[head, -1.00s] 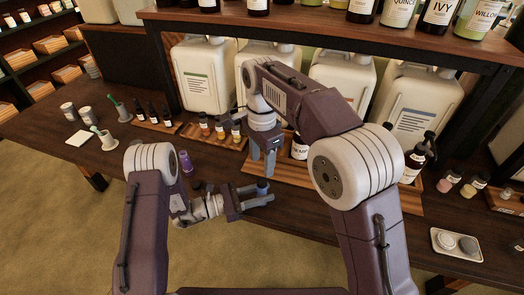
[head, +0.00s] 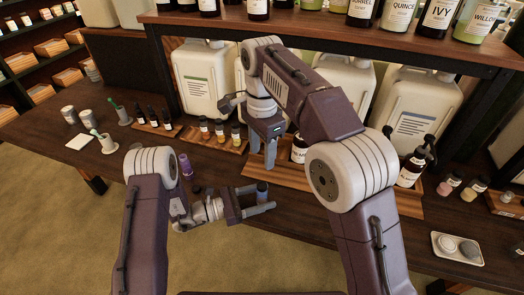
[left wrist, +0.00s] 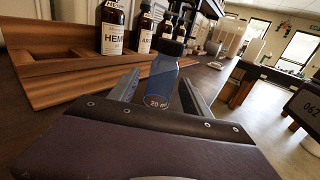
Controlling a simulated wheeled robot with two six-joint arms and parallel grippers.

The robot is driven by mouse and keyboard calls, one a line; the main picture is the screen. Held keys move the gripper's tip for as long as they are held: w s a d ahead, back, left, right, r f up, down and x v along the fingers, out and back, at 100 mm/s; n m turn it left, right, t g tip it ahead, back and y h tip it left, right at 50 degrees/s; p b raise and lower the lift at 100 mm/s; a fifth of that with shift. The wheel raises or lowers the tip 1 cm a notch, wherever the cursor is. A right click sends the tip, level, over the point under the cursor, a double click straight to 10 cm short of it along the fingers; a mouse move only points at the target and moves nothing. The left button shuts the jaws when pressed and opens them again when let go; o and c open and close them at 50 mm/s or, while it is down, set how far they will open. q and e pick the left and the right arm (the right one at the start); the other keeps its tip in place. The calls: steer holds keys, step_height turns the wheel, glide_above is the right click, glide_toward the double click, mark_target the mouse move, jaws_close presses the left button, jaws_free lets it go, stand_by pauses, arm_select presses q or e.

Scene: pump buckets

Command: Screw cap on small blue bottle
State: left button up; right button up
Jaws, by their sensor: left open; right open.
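The small blue bottle (left wrist: 160,84) stands upright between the fingers of my left gripper, with a dark cap (left wrist: 173,47) on its top; I cannot tell how tight the cap is. In the head view the bottle (head: 262,191) is small, near the table's front edge. My left gripper (head: 258,199) is open, its fingers on either side of the bottle with a gap showing. My right gripper (head: 268,153) points down above and just behind the bottle, open and holding nothing that I can see.
A wooden tray (left wrist: 60,84) with labelled bottles lies behind the blue bottle. Large white jugs (head: 203,75) line the back under the shelf. A dish with round pieces (head: 440,249) lies at the right.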

arm_select(q)
steer(key=v, duration=0.9)
arm_select(e)
steer(key=shift+r, duration=0.15)
